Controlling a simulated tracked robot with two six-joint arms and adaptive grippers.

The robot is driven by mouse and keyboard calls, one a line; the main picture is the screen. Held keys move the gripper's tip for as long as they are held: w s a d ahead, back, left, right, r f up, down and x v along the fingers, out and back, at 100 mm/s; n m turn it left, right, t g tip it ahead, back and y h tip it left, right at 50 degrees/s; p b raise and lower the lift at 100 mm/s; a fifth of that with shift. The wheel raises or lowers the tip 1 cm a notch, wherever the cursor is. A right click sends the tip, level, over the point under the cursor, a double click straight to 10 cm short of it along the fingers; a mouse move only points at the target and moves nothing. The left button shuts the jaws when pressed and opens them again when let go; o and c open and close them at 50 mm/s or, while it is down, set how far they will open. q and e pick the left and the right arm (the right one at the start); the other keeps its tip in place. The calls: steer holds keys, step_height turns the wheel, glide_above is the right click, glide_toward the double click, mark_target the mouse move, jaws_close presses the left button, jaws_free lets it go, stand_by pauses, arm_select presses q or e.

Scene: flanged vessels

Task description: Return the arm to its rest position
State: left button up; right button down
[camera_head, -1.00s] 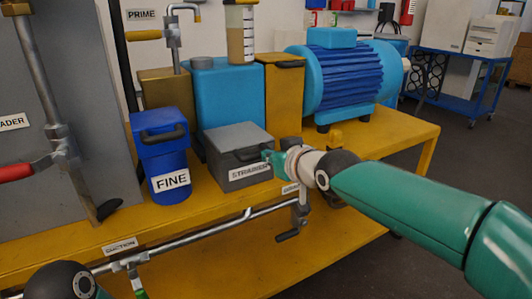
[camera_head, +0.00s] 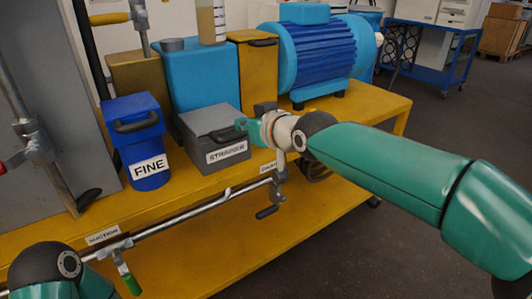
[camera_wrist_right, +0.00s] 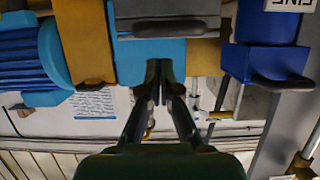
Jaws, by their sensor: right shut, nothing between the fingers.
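My right arm (camera_head: 400,170) reaches in from the right of the head view. Its gripper (camera_head: 246,128) is by the right end of the handle of the grey STRAINER box (camera_head: 212,140). The wrist view shows the gripper's dark fingers (camera_wrist_right: 159,68) together with nothing between them. The box's handle (camera_wrist_right: 168,28) shows just beyond the tips there; I cannot tell whether they touch it. Part of my left arm (camera_head: 45,268) shows at the lower left of the head view, but its gripper is out of view.
A blue FINE vessel (camera_head: 135,135) stands left of the box. Behind are a light-blue tank (camera_head: 205,85), a yellow vessel (camera_head: 257,70) and a blue motor (camera_head: 318,55). A pipe with a green-handled valve (camera_head: 131,283) runs along the yellow bench's (camera_head: 375,105) front. Open floor lies to the right.

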steer(key=s+d+f+b, duration=0.2)
steer(key=s+d+f, duration=0.3)
steer(key=s, duration=0.2)
steer(key=s+d+f+m+g+h, duration=0.1)
steer(key=d+f+m+g+h, duration=0.2)
steer(key=f, duration=1.2)
steer(key=s+d+f+g, duration=0.15)
steer(key=d+f, duration=0.35)
steer(key=f, duration=1.1)
steer(key=s+d+f+m+g, duration=0.1)
steer(key=s+f+m+g, duration=0.3)
steer(key=s+f, duration=0.8)
steer(key=s+a+f+g, duration=0.1)
steer(key=s+f+g, duration=0.3)
steer(key=s+f, duration=0.6)
step_height(320, 180, up, 40)
steer(key=s+m+t+p, duration=0.1)
steer(key=p, duration=3.7)
steer(key=shift+s+d+r, duration=0.15)
steer(key=shift+s+d, duration=0.05)
steer(key=shift+s, duration=0.15)
